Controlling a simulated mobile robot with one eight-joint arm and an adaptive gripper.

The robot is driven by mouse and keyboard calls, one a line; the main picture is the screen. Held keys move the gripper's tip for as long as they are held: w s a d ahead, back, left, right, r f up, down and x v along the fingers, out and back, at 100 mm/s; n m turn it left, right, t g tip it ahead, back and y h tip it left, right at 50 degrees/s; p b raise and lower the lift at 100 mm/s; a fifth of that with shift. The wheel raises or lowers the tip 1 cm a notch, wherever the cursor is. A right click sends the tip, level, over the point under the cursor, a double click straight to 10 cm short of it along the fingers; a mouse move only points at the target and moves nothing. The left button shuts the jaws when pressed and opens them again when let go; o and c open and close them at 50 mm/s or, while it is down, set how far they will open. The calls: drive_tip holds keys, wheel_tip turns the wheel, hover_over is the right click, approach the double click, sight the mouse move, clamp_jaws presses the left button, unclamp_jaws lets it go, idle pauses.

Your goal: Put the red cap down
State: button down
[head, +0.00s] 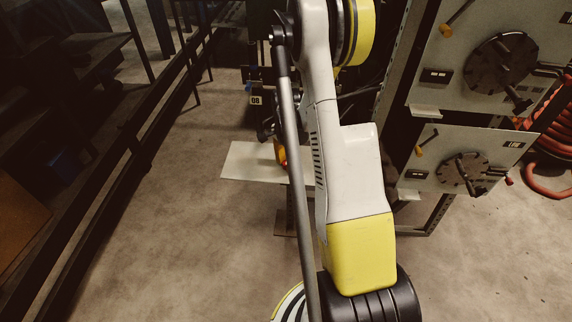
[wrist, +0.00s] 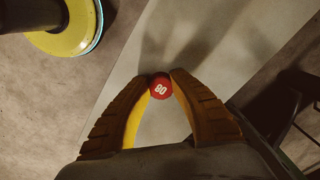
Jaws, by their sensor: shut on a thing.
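The red cap (wrist: 160,88) is small and round, with white digits that look like 80 on its top. My gripper (wrist: 160,84) is shut on it, with a fingertip on either side. Below the cap is a pale flat plate (wrist: 198,30); I cannot tell whether the cap touches it. In the head view the plate (head: 240,163) stands out left of my arm. An orange part of my gripper (head: 281,154) shows over the plate's right half. My arm hides much of the gripper, and I cannot make out the cap there.
Two grey panels with round dark dials, the upper (head: 502,62) and the lower (head: 465,172), stand at the right. A coiled red hose (head: 552,150) hangs at the far right. Dark racks (head: 85,100) line the left. The plate's left part and the floor are clear.

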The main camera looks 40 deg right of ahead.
drive_tip(key=shift+f, duration=0.1)
drive_tip(key=shift+f, duration=0.15)
drive_tip(key=c, duration=1.2)
unclamp_jaws()
